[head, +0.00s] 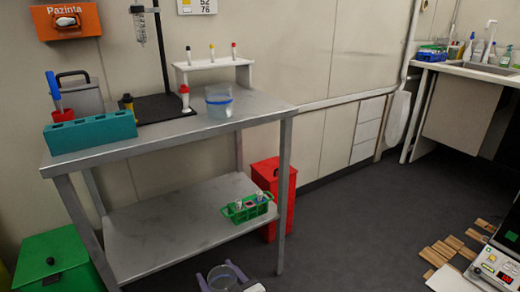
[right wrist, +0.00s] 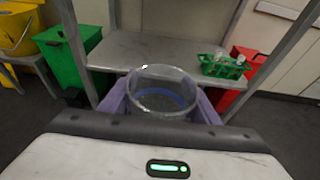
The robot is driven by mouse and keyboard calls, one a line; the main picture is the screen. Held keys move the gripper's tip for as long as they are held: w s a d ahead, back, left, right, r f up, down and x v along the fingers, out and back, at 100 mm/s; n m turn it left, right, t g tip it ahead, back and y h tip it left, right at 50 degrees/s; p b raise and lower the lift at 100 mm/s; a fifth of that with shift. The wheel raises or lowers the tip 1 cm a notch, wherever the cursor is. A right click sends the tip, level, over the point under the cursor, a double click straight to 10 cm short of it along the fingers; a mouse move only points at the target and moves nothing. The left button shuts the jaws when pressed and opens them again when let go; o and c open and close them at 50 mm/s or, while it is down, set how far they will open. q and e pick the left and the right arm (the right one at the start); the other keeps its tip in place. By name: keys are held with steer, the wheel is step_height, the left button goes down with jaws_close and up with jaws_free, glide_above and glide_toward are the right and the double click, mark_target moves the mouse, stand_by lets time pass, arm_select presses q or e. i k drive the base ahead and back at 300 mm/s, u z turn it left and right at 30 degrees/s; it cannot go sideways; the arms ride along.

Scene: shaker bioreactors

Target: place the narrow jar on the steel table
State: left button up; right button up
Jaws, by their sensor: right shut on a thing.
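My right gripper (head: 225,280) is at the bottom edge of the head view, in front of the steel table (head: 190,134) and well below its top. It is shut on a clear jar with a blue band inside, which I take as the narrow jar (right wrist: 163,88). In the right wrist view the jar stands between the purple fingers (right wrist: 163,103), its open rim towards the camera. A second clear jar with a blue band (head: 219,101) stands upright on the tabletop, right of the middle. My left gripper is not in view.
The tabletop also holds a teal rack (head: 91,133), a black stand (head: 160,107) and a small white rack (head: 213,64). Its right front part is bare. Red (head: 272,178) and green (head: 56,262) bins stand nearby.

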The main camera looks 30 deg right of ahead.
mark_target(271, 106)
steer(key=z, duration=0.55)
steer(key=i, duration=0.3)
steer(key=z, duration=0.3)
